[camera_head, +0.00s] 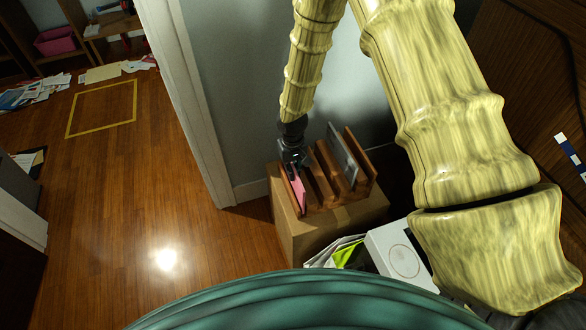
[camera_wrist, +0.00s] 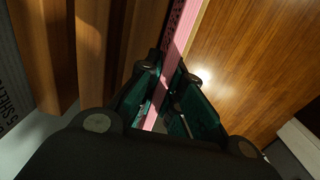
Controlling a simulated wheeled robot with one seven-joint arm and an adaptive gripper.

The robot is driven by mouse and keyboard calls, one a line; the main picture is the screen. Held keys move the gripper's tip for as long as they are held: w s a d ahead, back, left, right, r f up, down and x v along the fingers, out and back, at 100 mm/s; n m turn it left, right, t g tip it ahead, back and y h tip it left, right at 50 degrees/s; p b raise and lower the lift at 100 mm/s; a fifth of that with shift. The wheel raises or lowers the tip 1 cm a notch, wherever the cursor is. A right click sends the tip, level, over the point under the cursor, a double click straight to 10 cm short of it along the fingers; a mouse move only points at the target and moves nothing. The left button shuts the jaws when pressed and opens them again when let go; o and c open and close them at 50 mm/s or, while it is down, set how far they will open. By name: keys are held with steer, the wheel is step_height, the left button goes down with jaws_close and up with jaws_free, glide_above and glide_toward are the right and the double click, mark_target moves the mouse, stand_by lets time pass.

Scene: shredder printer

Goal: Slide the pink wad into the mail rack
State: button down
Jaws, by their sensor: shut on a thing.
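The pink wad (camera_head: 299,193) is a thin, flat pink slab standing on edge at the left end of the wooden mail rack (camera_head: 322,178). My gripper (camera_head: 293,163) is above it and shut on it. In the wrist view the pink wad (camera_wrist: 182,35) runs between the two dark green fingers of my gripper (camera_wrist: 171,72). Wooden dividers of the mail rack (camera_wrist: 97,40) stand to its left there. The wad's lower end is hidden, and I cannot tell how deep it sits in the leftmost slot.
The rack stands on a cardboard box (camera_head: 302,240) against the grey wall. A grey flat item (camera_head: 343,155) stands in a right slot of the rack. A white box (camera_head: 399,255) and papers (camera_head: 336,253) lie in front. Open wooden floor (camera_head: 130,200) is at left.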

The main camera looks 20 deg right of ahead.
steer(key=c, duration=1.5)
jaws_free()
steer(key=shift+r+p, duration=3.1)
steer(key=shift+r, duration=0.95)
